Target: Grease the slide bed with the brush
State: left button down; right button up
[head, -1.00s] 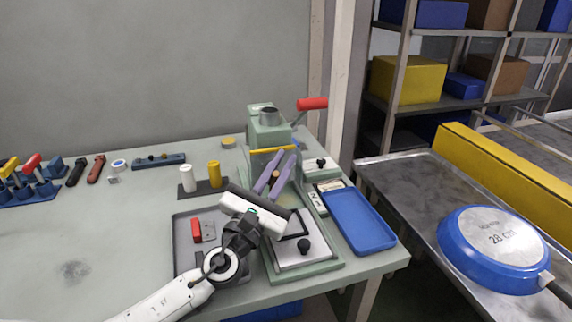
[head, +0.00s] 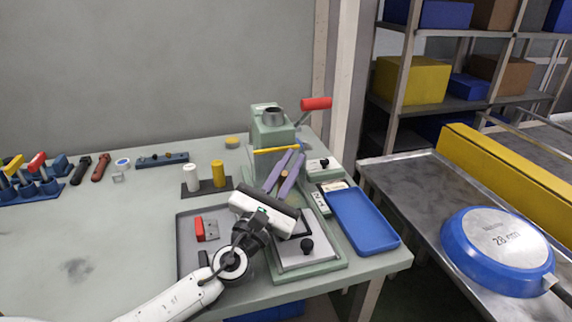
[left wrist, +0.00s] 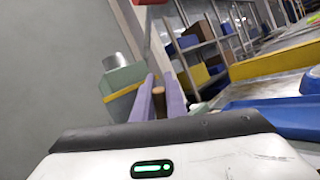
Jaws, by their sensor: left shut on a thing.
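My left gripper (head: 293,158) reaches over the green press (head: 271,130), its two lavender fingers pointing away from me. They are closed on a brown round piece, which looks like the handle of the brush (head: 284,174). It also shows between the fingers in the left wrist view (left wrist: 158,100). The bristles are hidden. The green slide bed (head: 326,268) runs from the press toward the front edge of the table. A grey plate with a black knob (head: 306,246) lies on its near part. I cannot tell whether the brush touches the bed. My right gripper is not in view.
A grey tray (head: 188,262) with a red-handled piece lies left of the bed. A blue tray (head: 363,222) lies to its right. White and yellow cylinders (head: 218,174) stand behind. A red lever (head: 316,103) sticks out from the press. A blue pan (head: 497,252) lies on the metal conveyor.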

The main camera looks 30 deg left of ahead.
pick_arm(q)
jog(key=shift+w+d, duration=0.95)
jog(key=shift+w, duration=0.15)
jog(key=shift+w+d, duration=0.5)
jog(key=shift+w, duration=0.1)
jog(key=shift+r+p, duration=0.2)
jog(key=shift+p, duration=0.2)
jog(key=shift+r+p, duration=0.45)
jog(key=shift+p, duration=0.05)
jog(key=shift+s+d, duration=0.1)
